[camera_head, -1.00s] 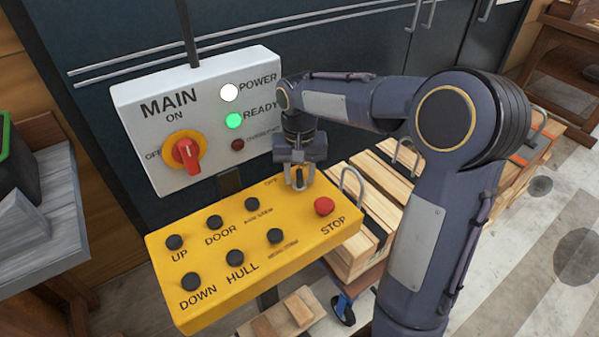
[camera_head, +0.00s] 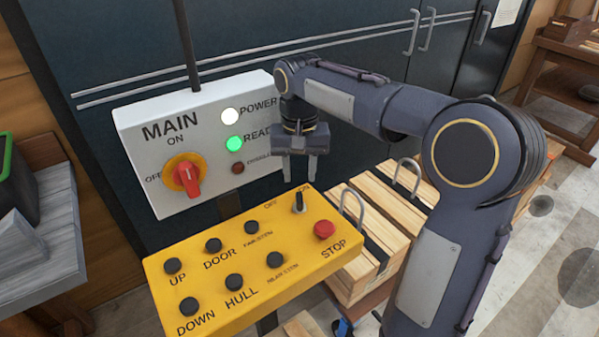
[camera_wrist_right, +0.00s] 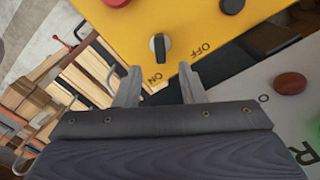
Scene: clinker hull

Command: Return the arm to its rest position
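My right gripper (camera_head: 299,168) is open and empty, with its fingers pointing down above the back right corner of the yellow control box (camera_head: 205,303). A small black OFF/ON switch (camera_head: 299,203) on that box stands just below the fingertips, apart from them, turned toward ON. In the right wrist view the open fingers (camera_wrist_right: 160,88) show with the same switch (camera_wrist_right: 159,46) beyond them. My right arm (camera_head: 375,105) is bent and reaches in from the right. My left gripper is not in view.
The white MAIN panel (camera_head: 150,195) stands close to the left of my gripper, with its red knob (camera_head: 187,179) and lit POWER and READY lamps. A red STOP button (camera_head: 324,230) is on the yellow box.

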